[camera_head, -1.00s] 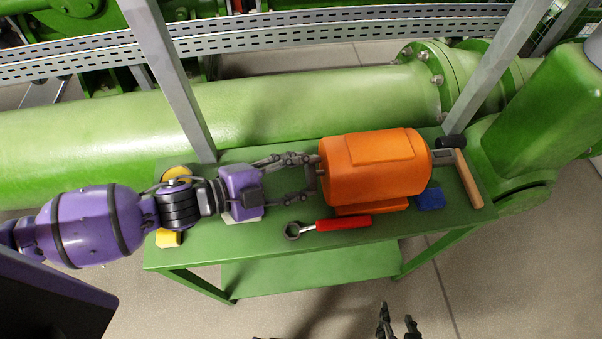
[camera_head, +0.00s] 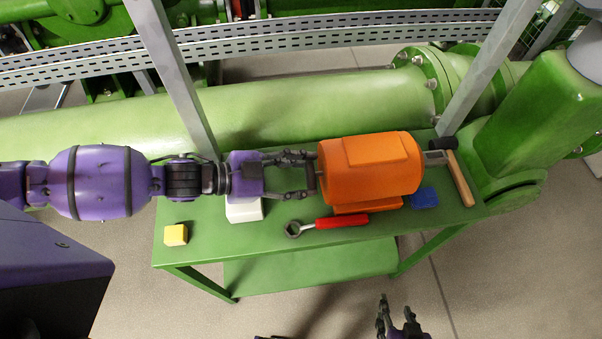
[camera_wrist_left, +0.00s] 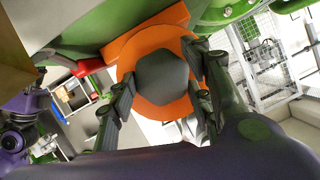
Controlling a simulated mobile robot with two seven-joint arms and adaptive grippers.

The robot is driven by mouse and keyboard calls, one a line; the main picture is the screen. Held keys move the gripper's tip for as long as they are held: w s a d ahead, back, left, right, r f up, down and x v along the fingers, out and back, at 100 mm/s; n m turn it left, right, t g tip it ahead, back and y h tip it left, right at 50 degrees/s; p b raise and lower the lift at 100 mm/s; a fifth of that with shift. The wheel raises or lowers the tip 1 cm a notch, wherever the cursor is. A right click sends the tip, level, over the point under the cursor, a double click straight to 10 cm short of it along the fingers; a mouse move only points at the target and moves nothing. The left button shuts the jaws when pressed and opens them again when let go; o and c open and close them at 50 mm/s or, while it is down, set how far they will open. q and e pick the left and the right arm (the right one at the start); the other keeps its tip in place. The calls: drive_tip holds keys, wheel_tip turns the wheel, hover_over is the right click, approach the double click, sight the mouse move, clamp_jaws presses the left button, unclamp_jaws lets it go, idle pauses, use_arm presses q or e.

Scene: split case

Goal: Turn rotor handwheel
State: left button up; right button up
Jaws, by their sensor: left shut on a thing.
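An orange motor-like casing (camera_head: 372,166) lies on its side on the green table. In the left wrist view, a dark grey hexagonal handwheel (camera_wrist_left: 162,83) sits at the middle of the casing's round orange end face (camera_wrist_left: 152,55). My left gripper (camera_head: 312,176) reaches from the left to that end, its fingers on both sides of the handwheel. In the wrist view, the left gripper (camera_wrist_left: 162,90) is shut on the handwheel. My right gripper (camera_head: 396,312) is at the lower edge of the head view, away from the table, with its fingers apart and nothing visible between them.
On the green table (camera_head: 230,250) are a red-handled wrench (camera_head: 340,221), a yellow block (camera_head: 176,235), a white block (camera_head: 244,211), a blue block (camera_head: 425,198) and a hammer (camera_head: 458,178). Two grey posts (camera_head: 176,80) rise at the back. A green pipe (camera_head: 300,105) runs behind.

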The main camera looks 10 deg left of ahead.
use_arm(q)
drive_tip(key=o, duration=1.1)
drive_tip(key=shift+f, duration=0.1)
drive_tip(key=shift+s+a, duration=0.1)
drive_tip(key=shift+a, duration=0.05)
drive_tip(key=v, duration=1.1)
drive_tip(key=shift+s+a+r, duration=0.15)
drive_tip(key=shift+a+r, duration=0.1)
drive_tip(key=shift+r, duration=0.05)
drive_tip(key=shift+c, duration=0.3)
